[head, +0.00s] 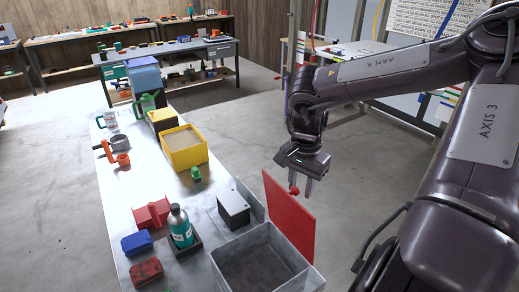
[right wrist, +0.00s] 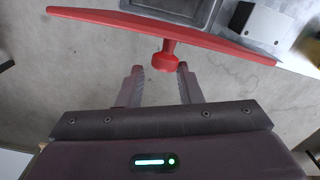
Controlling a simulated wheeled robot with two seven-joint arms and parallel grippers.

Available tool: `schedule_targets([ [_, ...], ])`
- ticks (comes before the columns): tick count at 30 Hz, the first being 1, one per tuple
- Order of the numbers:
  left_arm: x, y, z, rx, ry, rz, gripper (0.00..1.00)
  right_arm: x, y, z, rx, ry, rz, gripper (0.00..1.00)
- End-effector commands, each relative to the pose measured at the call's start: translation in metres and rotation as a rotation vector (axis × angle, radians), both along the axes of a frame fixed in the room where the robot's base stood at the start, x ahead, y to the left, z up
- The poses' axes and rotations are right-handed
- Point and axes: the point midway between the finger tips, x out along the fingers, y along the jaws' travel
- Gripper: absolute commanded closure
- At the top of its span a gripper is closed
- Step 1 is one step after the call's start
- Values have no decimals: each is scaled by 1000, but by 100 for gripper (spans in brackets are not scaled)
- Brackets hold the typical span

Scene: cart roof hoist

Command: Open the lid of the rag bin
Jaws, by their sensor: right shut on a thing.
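The rag bin (head: 236,246) is a grey open-topped metal box at the near right end of the bench. Its red lid (head: 289,217) stands up, raised along the bin's right side, so the dark inside shows. The lid also shows nearly edge-on in the right wrist view (right wrist: 105,18). A red knob (right wrist: 166,57) sticks out from the lid's outer face. My right gripper (head: 304,181) is shut on this knob, with one finger on each side of it. My left gripper is not in view.
A teal bottle (head: 180,226), a red bracket (head: 152,214), a blue block (head: 136,243) and a yellow bin (head: 184,147) are on the bench (head: 118,185). Clear floor lies right of the bench.

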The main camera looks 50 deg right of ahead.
Motion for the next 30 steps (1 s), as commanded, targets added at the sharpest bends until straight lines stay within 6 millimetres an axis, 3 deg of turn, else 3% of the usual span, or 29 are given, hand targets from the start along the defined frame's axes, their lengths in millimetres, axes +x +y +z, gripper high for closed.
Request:
schedule_targets([
  [11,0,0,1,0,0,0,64,-5,-2,-2,1,13,-3,76],
  [30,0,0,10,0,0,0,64,-15,-43,-12,3,15,-5,75],
])
